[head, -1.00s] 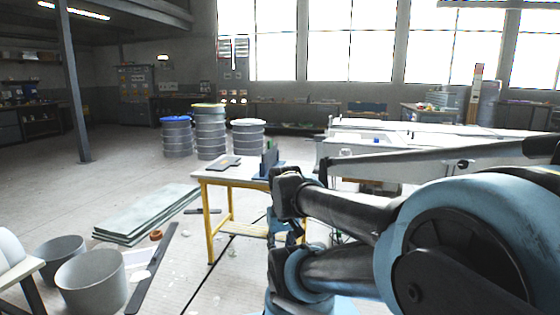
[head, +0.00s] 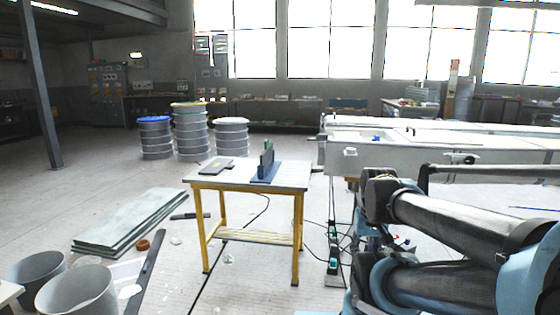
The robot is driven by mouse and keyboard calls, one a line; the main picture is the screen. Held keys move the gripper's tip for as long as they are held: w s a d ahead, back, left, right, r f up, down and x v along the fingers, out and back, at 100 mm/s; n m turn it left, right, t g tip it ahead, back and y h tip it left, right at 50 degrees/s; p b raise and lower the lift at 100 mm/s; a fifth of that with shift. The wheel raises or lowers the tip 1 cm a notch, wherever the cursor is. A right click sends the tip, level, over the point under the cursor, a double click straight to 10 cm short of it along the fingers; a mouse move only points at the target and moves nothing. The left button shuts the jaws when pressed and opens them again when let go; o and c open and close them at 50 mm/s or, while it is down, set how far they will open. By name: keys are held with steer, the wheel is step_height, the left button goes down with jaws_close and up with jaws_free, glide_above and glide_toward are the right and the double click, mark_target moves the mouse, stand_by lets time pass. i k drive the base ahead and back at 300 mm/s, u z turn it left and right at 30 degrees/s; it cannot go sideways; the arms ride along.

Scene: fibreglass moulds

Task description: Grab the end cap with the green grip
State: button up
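A small table (head: 215,178) with yellow legs stands ahead of me, near the middle of the head view. On it is a blue-grey piece (head: 266,172) with upright plates, one of them green (head: 268,150). I cannot tell at this size whether this is the end cap with the green grip. A flat dark grey plate (head: 217,165) lies to its left on the same table. My arm fills the lower right of the view. My gripper's fingers cannot be made out, and nothing is seen in its hold.
Stacked pale sheets (head: 128,220) lie on the floor left of the table, with grey buckets (head: 78,292) at the lower left. Drums (head: 191,132) stand behind. A long white mould bench (head: 430,155) is at the right. Cables run on the floor by the table.

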mark_target(266, 156)
steer(key=z, duration=0.05)
steer(key=i, duration=1)
steer(key=u, duration=0.05)
